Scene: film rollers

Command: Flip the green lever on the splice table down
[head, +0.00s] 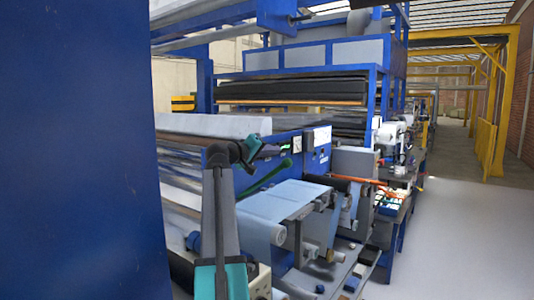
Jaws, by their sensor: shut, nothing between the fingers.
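My gripper (284,149) is a small dark shape at the end of my grey and teal arm, in front of the blue machine panel. It appears shut and empty, just above the lever's upper end. I cannot tell whether it touches the lever. The splice table has a pale blue top with a rounded front edge.
A blue column (75,150) blocks the left side. The grey floor (460,230) at the right is clear.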

